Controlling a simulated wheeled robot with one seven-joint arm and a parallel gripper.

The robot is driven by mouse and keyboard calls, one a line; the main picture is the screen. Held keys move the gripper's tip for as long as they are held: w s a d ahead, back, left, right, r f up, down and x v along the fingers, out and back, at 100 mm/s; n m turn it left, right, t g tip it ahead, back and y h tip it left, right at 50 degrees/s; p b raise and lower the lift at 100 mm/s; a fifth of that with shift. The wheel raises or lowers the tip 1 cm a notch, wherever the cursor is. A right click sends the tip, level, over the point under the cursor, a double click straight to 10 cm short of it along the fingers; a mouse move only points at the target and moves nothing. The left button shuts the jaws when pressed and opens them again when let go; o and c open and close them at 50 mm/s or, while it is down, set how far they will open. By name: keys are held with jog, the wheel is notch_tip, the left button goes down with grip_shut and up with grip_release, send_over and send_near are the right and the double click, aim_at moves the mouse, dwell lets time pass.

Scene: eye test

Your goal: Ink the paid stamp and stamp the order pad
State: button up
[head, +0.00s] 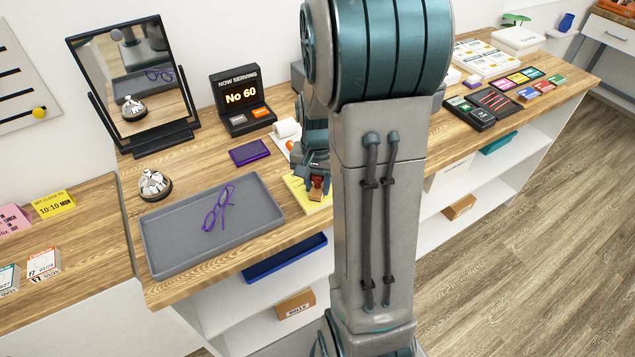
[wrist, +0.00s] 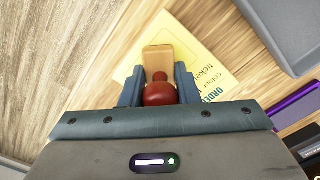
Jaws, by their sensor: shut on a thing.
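My gripper (head: 316,178) is over the counter, partly hidden by my own arm in the head view. In the wrist view my gripper (wrist: 158,76) is shut on a stamp with a red round knob (wrist: 159,94) and a wooden block (wrist: 158,58). The stamp (head: 316,191) is over the yellow order pad (head: 296,190), whose print shows in the wrist view (wrist: 205,62). I cannot tell whether the stamp touches the pad. Its inked face is hidden. A flat purple pad (head: 249,152), possibly the ink pad, lies behind the order pad.
A grey tray (head: 170,238) with purple glasses (head: 217,208) lies left of the order pad. A bell (head: 154,184), a mirror (head: 128,85) and a number display (head: 241,98) stand behind. Dark cases (head: 491,101) lie at the right.

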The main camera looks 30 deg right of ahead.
jog(key=shift+r+p, duration=2.55)
jog(key=shift+r, duration=0.9)
